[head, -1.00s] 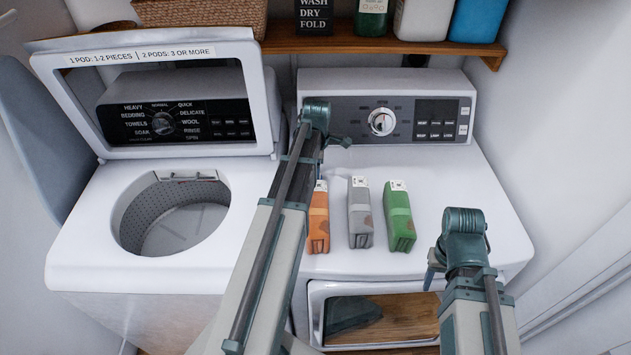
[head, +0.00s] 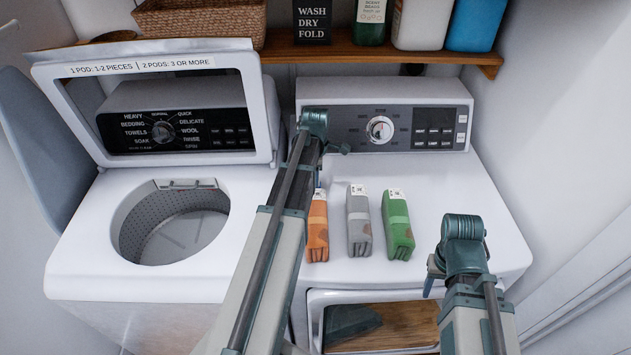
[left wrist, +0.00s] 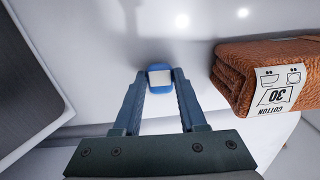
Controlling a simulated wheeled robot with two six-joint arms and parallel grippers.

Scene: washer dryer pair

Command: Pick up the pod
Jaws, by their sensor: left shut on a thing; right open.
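A small blue pod with a pale face (left wrist: 160,77) is between the fingertips of my left gripper (left wrist: 160,84) in the left wrist view. The gripper is shut on it, above or at the white dryer top; I cannot tell whether the pod touches it. In the head view, my left arm's wrist (head: 314,122) is before the dryer's control panel, and it hides the fingers and the pod. My right gripper (head: 432,277) is open at the dryer's front right, with its fingers partly hidden.
Orange (head: 317,230), grey (head: 359,225) and green (head: 397,228) folded cloths lie on the dryer top (head: 465,190). The washer (head: 80,235) at left has its lid (head: 262,105) up and its drum open. A wooden shelf (head: 400,53) with bottles and a basket (head: 200,22) runs behind.

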